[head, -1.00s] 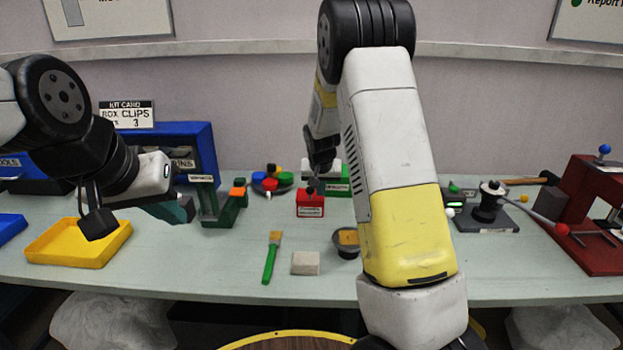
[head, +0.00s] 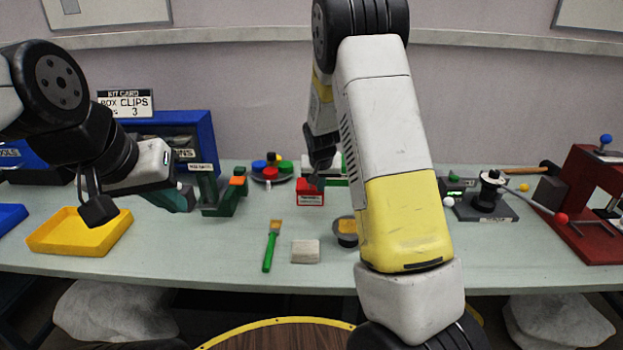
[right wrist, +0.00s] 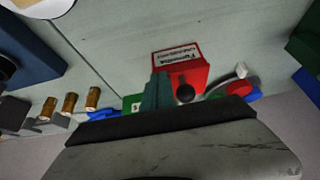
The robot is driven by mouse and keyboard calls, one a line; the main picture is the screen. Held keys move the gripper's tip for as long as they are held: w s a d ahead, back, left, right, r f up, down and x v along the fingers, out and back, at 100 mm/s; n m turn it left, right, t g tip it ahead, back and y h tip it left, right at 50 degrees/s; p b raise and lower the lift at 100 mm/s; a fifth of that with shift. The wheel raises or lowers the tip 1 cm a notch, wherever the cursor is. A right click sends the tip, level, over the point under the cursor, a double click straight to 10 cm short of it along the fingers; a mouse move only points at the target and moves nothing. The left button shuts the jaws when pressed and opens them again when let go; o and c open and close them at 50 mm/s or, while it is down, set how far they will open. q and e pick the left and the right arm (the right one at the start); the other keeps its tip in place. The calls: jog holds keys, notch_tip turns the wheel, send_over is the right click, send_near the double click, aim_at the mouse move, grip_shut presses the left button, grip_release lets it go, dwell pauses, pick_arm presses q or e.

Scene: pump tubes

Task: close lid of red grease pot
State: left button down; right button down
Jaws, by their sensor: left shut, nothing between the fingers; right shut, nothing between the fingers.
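A small red box with a white label (head: 310,196), which I take for the red grease pot, stands mid-table towards the back. In the right wrist view it shows as a red block (right wrist: 183,73) with a dark round knob at its near edge. Its top looks red in the head view, but I cannot tell whether the lid is fully down. My right gripper (right wrist: 157,92) has its teal fingers shut and empty, close beside the box; contact is unclear. In the head view its tip is mostly hidden. My left gripper (head: 180,200) is shut and empty above the table at left.
A dark round pot with amber contents (head: 346,230), a green brush (head: 271,246) and a pale block (head: 305,251) lie in front. A dish of coloured caps (head: 270,173) and a green stand (head: 222,196) are left of the box. A yellow tray (head: 75,235) is far left.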

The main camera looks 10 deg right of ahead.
jog(key=shift+r, duration=0.1)
jog(key=s+a, duration=0.2)
jog(key=s, duration=0.7)
jog(key=s+r+n+y, duration=0.1)
jog(key=s+r, duration=1)
jog(key=s, duration=0.2)
jog(key=s+a+r+n+y, duration=0.1)
jog(key=s+r+y, duration=0.1)
jog(key=s+r, duration=0.9)
jog(key=s, duration=0.2)
jog(key=shift+s+n+t, duration=0.35)
jog(key=shift+n+t, duration=0.05)
jog(key=shift+r, duration=0.15)
